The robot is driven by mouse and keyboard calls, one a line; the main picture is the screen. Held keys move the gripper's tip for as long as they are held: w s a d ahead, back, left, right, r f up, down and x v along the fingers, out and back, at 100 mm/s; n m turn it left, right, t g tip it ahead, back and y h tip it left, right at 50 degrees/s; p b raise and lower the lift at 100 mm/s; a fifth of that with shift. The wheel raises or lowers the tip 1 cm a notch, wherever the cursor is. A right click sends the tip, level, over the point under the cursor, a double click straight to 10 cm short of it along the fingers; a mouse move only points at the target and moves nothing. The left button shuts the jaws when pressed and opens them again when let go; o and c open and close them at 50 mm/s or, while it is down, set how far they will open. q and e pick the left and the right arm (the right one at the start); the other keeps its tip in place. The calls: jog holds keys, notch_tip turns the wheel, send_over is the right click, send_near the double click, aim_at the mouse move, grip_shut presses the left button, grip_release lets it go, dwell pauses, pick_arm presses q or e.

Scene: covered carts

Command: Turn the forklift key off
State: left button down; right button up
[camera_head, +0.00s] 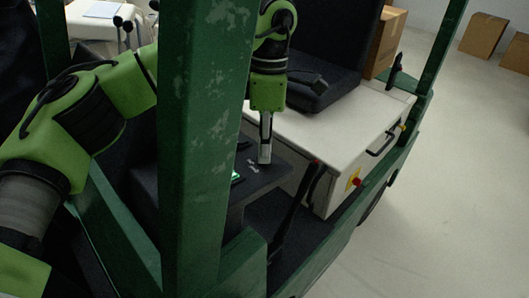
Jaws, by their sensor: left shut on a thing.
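My left gripper (264,158) points down at the dark dashboard panel (262,181) of the green forklift, just right of the thick front post (207,130). Its fingers are shut on the forklift key, which is too small and covered by the fingertips to make out. Small white markings lie on the panel just below the fingers. A lit green display (236,176) shows beside the post, left of the fingertips. My left arm passes behind the post. My right gripper is not in view.
A black lever (292,212) stands right of the panel. Behind are the black seat (322,62) and a pale housing (340,125) with a red button (357,182). Cardboard boxes (483,36) stand at the back right. The floor at right is clear.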

pick_arm(q)
jog(key=n+b, duration=0.3)
jog(key=n, duration=0.2)
jog(key=shift+f+t, duration=0.1)
jog(key=shift+t, duration=0.2)
jog(key=n+b, duration=0.1)
jog(key=n, duration=0.2)
jog(key=shift+b, duration=0.3)
jog(key=shift+n, duration=0.5)
jog(key=c, duration=2.2)
grip_release()
jog(key=shift+c, duration=0.2)
jog(key=shift+r, duration=0.2)
notch_tip(320, 180, up, 12)
jog(key=shift+w+d, duration=0.4)
jog(key=shift+d, duration=0.05)
jog(key=shift+f, duration=0.15)
